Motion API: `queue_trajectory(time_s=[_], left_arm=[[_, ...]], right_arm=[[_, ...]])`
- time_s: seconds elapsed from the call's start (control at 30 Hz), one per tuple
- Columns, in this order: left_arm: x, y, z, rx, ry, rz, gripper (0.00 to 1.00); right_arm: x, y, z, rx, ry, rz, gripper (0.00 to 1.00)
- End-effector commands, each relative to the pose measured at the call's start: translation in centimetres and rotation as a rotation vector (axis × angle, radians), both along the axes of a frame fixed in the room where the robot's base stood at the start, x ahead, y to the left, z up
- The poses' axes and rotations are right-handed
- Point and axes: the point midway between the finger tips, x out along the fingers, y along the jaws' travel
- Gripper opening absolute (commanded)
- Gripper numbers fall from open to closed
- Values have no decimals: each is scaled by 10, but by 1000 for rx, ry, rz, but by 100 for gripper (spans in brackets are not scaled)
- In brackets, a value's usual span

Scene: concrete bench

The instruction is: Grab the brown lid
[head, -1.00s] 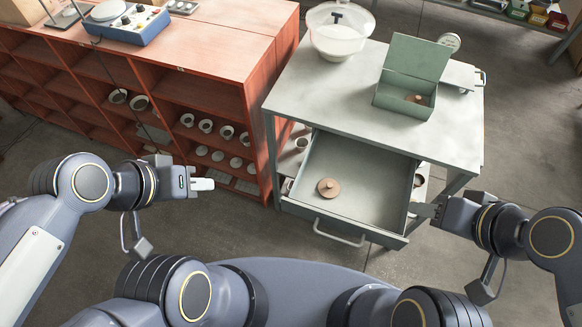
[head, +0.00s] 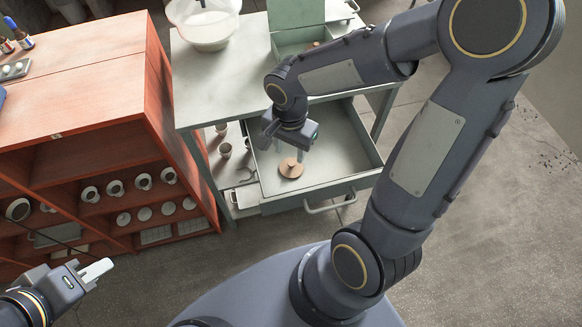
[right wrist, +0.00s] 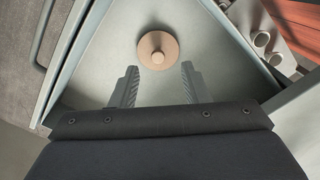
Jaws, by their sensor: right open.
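The brown lid (head: 291,168) is a round disc with a small knob and lies in the open drawer (head: 340,165), towards its left side. In the right wrist view the lid (right wrist: 158,50) lies just beyond the fingertips, roughly centred between them. My right gripper (head: 292,152) points down into the drawer over the lid; it is open and empty, its two fingers (right wrist: 158,72) apart. Whether the fingertips are level with the knob is hard to tell. My left gripper (head: 97,270) is at the lower left, away from the drawer; its finger gap is not clear.
A green box (head: 300,40) with a raised lid and a white bowl (head: 208,28) stand on the bench top (head: 225,80). A red shelf unit (head: 90,110) with cups stands at the left. The drawer walls surround my right gripper.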

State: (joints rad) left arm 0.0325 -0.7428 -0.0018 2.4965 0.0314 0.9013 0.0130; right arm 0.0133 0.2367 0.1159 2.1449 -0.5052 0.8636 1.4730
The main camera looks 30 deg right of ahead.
Motion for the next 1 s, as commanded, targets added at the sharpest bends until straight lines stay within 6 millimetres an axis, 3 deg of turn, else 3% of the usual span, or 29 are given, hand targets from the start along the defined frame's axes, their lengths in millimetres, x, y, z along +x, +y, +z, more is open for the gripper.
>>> queue_trajectory(time_s=[0.33, 0.67, 1.0], left_arm=[[0, 0, -7, 0, 0, 0, 24], [0, 0, -7, 0, 0, 0, 24], [0, 0, -7, 0, 0, 0, 24]], right_arm=[[-1, -5, -49, 0, 5, 1, 42], [0, -4, -53, 2, 1, 0, 41], [0, -4, -53, 2, 1, 0, 0]])
